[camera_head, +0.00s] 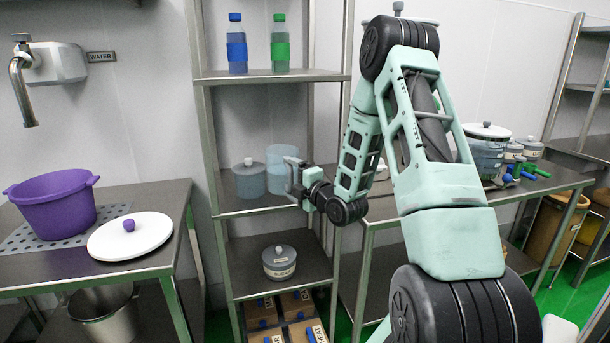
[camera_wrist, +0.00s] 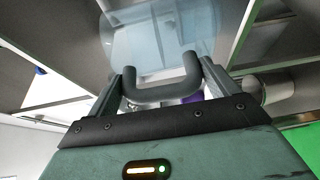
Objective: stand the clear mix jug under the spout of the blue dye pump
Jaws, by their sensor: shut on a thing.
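The clear mix jug (camera_head: 278,166) is a pale blue see-through vessel at the middle shelf of the metal rack. My gripper (camera_head: 296,176) reaches in from the right and is shut on the jug's handle. In the wrist view, the grey handle (camera_wrist: 162,92) lies between my two fingers, and the clear jug body (camera_wrist: 160,30) is beyond it. The jug looks upright; whether its base touches the shelf is not clear. I cannot pick out the blue dye pump or its spout in either view.
A lidded clear container (camera_head: 249,180) stands close left of the jug. Blue (camera_head: 236,50) and green (camera_head: 280,50) bottles stand on the shelf above. A purple pot (camera_head: 55,208) and white lid (camera_head: 130,238) occupy the left table. Several lidded containers crowd the right table (camera_head: 560,180).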

